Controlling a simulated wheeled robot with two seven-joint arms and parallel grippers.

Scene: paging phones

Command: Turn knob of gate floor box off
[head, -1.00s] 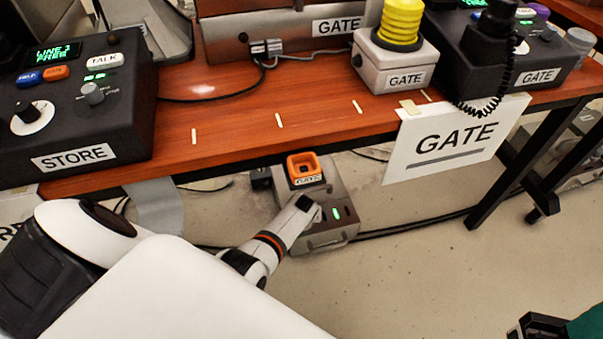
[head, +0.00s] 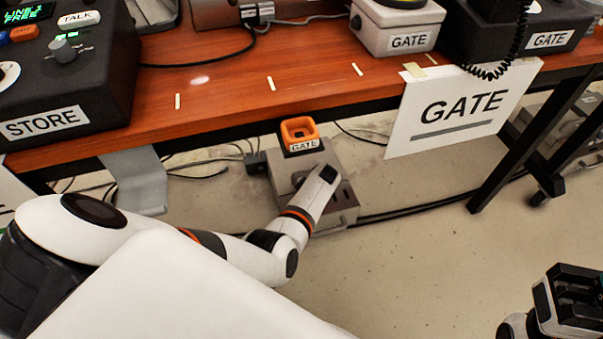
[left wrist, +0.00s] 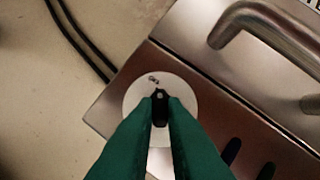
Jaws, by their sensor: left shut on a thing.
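The gate floor box (head: 306,165) is a grey metal box on the floor under the table edge, with an orange-framed socket (head: 299,131) and a GATE label on top. In the left wrist view its brushed top (left wrist: 205,88) shows a white round dial (left wrist: 137,92) with a black knob (left wrist: 160,93) at its middle. My left gripper (left wrist: 160,112) is shut on this knob, one green finger on each side. In the head view my wrist hides the knob. The slots (left wrist: 232,150) beside the dial look dark. My right gripper (head: 578,283) is at the lower right, its fingertips not clear.
A metal handle bar (left wrist: 270,20) rises from the box near the dial. The wooden table (head: 230,95) overhangs behind it, with a hanging GATE sign (head: 455,112) to the right. Black cables (head: 420,208) run along the floor. The floor (head: 400,265) at front right is clear.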

